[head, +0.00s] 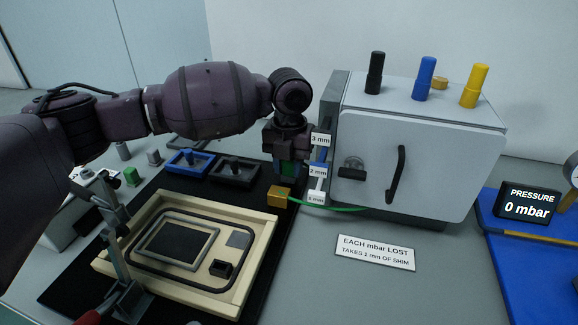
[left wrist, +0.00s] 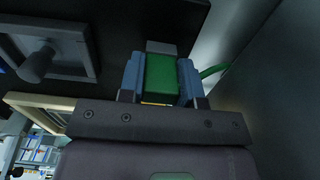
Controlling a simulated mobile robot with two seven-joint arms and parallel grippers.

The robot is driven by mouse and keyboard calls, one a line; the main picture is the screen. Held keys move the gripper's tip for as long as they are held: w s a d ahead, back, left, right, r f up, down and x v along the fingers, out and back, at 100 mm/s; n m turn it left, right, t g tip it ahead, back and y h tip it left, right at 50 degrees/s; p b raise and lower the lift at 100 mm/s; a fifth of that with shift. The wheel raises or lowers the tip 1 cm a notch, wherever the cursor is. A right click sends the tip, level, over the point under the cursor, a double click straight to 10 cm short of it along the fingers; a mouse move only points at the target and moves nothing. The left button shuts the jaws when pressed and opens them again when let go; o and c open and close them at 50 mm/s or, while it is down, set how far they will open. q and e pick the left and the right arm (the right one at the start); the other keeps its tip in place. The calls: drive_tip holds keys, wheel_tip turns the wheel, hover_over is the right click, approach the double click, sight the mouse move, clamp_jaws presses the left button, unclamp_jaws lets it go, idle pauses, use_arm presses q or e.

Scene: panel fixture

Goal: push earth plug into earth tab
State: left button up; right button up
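My left gripper (head: 288,172) points down beside the left side of the grey cabinet. In the left wrist view its two blue-grey fingers (left wrist: 160,78) are closed on the sides of a green plug (left wrist: 161,76). A green cable (head: 335,208) shows to the right of the plug in the wrist view. A small brass block (head: 279,198) is just below the gripper in the head view. A grey tab-like piece (left wrist: 160,47) shows just beyond the plug; I cannot tell whether it is the earth tab or whether they touch. My right gripper is not in view.
The grey cabinet (head: 420,150) with black, blue and yellow knobs is close right of the gripper. Shim labels (head: 318,170) stand between them. A cream frame (head: 180,255), a blue tray (head: 188,163) and a dark tray (head: 233,172) lie left on the black mat.

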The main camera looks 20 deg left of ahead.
use_arm(q)
drive_tip(key=shift+c, duration=0.8)
drive_tip(key=shift+r, duration=0.1)
drive_tip(key=shift+r, duration=0.3)
wheel_tip(320, 180, up, 19)
drive_tip(key=p, duration=0.4)
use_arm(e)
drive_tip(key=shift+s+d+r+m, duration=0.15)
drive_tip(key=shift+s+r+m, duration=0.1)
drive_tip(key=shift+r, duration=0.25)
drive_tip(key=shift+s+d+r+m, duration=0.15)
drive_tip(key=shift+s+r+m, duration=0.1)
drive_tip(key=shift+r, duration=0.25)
